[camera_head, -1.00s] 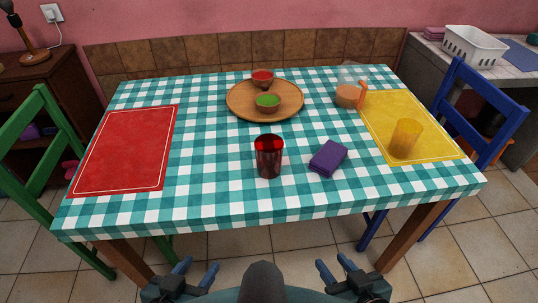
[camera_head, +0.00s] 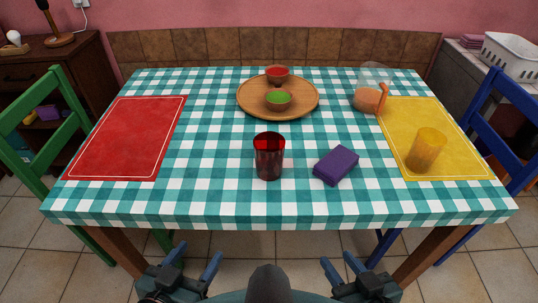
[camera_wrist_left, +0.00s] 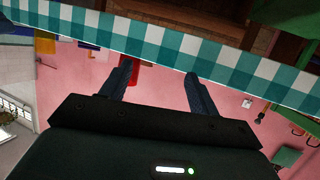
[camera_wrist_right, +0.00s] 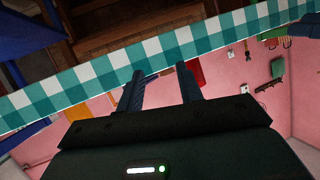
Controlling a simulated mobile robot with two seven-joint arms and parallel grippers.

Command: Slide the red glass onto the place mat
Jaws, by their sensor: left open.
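The red glass (camera_head: 269,158) stands upright near the front middle of the checked table in the head view. A red place mat (camera_head: 128,137) lies flat to its left, empty. A yellow place mat (camera_head: 400,112) lies at the right with an orange glass (camera_head: 425,152) standing on it. My left gripper (camera_head: 196,258) is open and empty before the table's front edge, left of the red glass. My right gripper (camera_head: 341,264) is open and empty before the edge, to the right. The wrist views show their spread fingers, left (camera_wrist_left: 157,76) and right (camera_wrist_right: 160,72), near the tablecloth edge.
A purple sponge-like block (camera_head: 336,166) lies right of the red glass. The cloth between red glass and red mat is clear.

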